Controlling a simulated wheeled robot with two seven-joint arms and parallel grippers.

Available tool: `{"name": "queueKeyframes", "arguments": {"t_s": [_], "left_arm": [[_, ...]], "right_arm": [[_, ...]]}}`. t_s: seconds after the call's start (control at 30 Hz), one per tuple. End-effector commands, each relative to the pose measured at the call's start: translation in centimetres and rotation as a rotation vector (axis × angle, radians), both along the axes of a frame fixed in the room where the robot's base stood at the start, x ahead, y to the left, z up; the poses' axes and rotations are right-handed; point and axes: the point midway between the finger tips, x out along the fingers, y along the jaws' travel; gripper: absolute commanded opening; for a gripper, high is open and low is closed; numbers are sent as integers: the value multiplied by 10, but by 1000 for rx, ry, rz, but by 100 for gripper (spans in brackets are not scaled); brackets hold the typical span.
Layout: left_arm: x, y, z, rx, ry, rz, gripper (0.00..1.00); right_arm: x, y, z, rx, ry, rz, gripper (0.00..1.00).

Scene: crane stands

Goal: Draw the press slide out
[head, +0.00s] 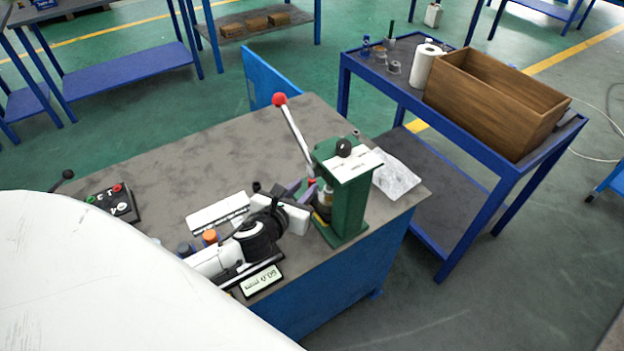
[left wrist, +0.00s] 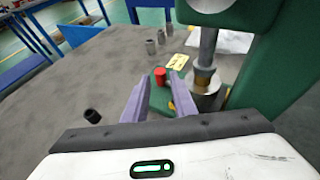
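The green press (head: 345,205) stands at the right end of the workbench, with a red-balled lever (head: 280,100) raised to the left. In the left wrist view, a red knob (left wrist: 160,76) shows low at the press base, left of the metal ram and a brass-coloured part (left wrist: 203,80). I take it for the slide's knob; the slide itself is mostly hidden. My left gripper (head: 303,191) is beside the press. In the left wrist view its purple fingers (left wrist: 160,92) are apart and empty, with the red knob showing beyond them between the tips. My right gripper is not in view.
A control box (head: 112,203) sits at the bench's left. A clear bag (head: 397,178) lies behind the press. Small metal cylinders (left wrist: 161,37) and a yellow tag (left wrist: 178,61) show beyond my fingers. A blue cart holds a wooden box (head: 495,95). The bench's far middle is clear.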

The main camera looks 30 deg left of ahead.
Motion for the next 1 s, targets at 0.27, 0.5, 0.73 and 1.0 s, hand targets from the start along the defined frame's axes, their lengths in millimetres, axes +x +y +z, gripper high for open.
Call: {"name": "queueKeyframes", "arguments": {"t_s": [0.27,0.5,0.73,1.0], "left_arm": [[43,8,-22,-2,-3,1,25],[55,11,-24,-4,0,2,25],[55,11,-24,-4,1,2,25],[55,11,-23,-4,0,2,0]], "right_arm": [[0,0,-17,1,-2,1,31],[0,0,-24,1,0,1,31],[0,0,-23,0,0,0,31],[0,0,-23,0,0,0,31]]}}
